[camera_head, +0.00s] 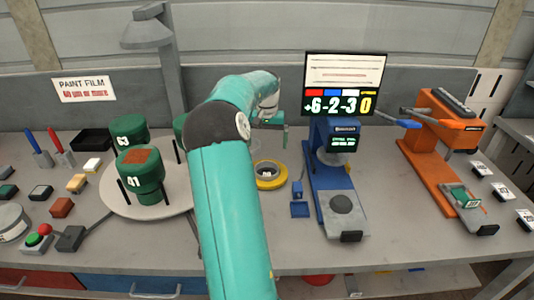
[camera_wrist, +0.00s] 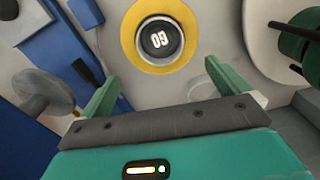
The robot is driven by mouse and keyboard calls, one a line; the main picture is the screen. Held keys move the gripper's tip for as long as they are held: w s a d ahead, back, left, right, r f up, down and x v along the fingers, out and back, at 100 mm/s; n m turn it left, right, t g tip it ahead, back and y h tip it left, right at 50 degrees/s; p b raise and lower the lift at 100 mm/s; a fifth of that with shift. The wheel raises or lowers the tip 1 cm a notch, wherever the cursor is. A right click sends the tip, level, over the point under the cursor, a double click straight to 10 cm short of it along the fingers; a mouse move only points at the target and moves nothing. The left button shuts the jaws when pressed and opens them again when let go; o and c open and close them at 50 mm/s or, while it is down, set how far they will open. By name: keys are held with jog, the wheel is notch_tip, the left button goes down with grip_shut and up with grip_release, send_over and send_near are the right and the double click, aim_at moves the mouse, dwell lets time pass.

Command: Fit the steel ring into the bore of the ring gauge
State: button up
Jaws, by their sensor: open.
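A yellow ring (camera_head: 268,184), which looks like the ring gauge, lies on the bench just right of the round turntable. In the wrist view the yellow ring (camera_wrist: 128,42) is seen from above, beyond my fingertips. A round part with a pale metal rim and a dark face marked 03 (camera_wrist: 159,38) shows inside its opening; whether this is the steel ring, and how deep it sits, I cannot tell. My gripper (camera_wrist: 163,86) is open, with its fingers wide apart and nothing between them. In the head view my gripper (camera_head: 283,128) is above and behind the yellow ring.
A turntable (camera_head: 183,201) with green cylinders stands to the left. A blue gauge stand (camera_head: 338,205) is close on the right, with an orange stand (camera_head: 437,165) farther right. A display (camera_head: 345,83) stands behind. Small blocks and a button box (camera_head: 37,241) are at far left.

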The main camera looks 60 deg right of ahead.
jog(key=w+a+r+n+t, duration=0.1)
jog(key=w+a+r+n, duration=0.2)
jog(key=a, duration=0.7)
jog(key=w+a+r+n+t, duration=0.1)
jog(key=w+a+r, duration=0.35)
jog(key=a, duration=0.55)
jog(key=w+a+r+n+t, duration=0.1)
jog(key=w+a+r+n, duration=0.2)
jog(key=a, duration=0.7)
jog(key=s+a+n+t, duration=0.1)
jog(key=s+a+n, duration=0.2)
jog(key=a, duration=1.1)
jog(key=s+a+n+t, duration=0.1)
jog(key=s+a+n, duration=0.3)
jog(key=s+a, duration=0.4)
jog(key=a, duration=0.6)
jog(key=shift+s+a+f+t, duration=0.2)
jog(key=shift+f+t, duration=0.1)
jog(key=shift+f, duration=0.1)
